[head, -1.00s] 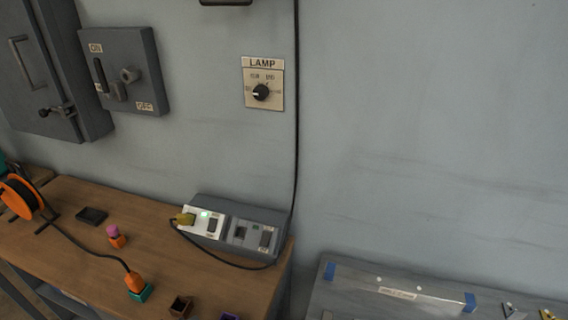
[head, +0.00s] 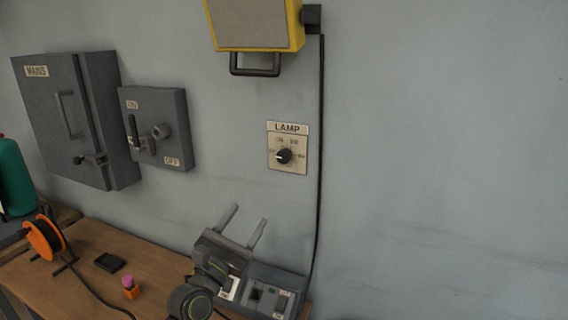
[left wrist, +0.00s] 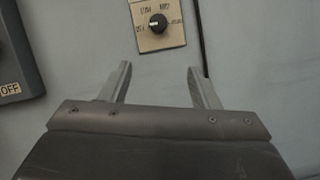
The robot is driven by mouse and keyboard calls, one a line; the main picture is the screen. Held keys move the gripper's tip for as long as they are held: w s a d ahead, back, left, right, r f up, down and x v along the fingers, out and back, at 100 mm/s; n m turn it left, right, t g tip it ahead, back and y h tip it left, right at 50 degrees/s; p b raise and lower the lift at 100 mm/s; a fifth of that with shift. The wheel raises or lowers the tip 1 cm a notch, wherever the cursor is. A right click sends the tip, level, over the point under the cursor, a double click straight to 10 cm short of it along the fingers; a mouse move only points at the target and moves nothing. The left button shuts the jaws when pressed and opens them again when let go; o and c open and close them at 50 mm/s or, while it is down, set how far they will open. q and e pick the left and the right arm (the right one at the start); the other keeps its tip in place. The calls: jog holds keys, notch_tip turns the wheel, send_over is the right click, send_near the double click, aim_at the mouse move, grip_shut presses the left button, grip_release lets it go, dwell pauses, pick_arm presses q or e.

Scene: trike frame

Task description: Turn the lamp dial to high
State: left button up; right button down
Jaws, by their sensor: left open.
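The lamp dial (head: 284,156) is a round black knob on a beige plate (head: 297,168) marked LAMP, fixed to the grey wall. Its light pointer mark seems to face left, toward the label on that side; the small lettering is hard to read. My left gripper (head: 249,214) is open and empty, below and to the left of the dial in the head view, and apart from it. In the left wrist view the dial (left wrist: 158,23) is at the top, above the gap between the spread fingers (left wrist: 158,68). My right gripper is in neither view.
A switch box (head: 157,129) marked ON and OFF and a MAINS cabinet (head: 60,120) are on the wall at left. A yellow-framed lamp (head: 254,25) hangs above the dial. Its black cable (head: 320,170) runs down just right of the plate. A socket box (head: 275,290) stands on the bench below.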

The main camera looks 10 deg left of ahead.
aim_at(282, 158)
pick_arm(q)
jog(key=shift+n, duration=0.4)
jog(key=x, duration=0.6)
jog(key=r+x, duration=0.1)
jog(key=x, duration=1.1)
jog(key=shift+s+r, duration=0.2)
jog(key=shift+s, duration=0.05)
jog(key=c, duration=1)
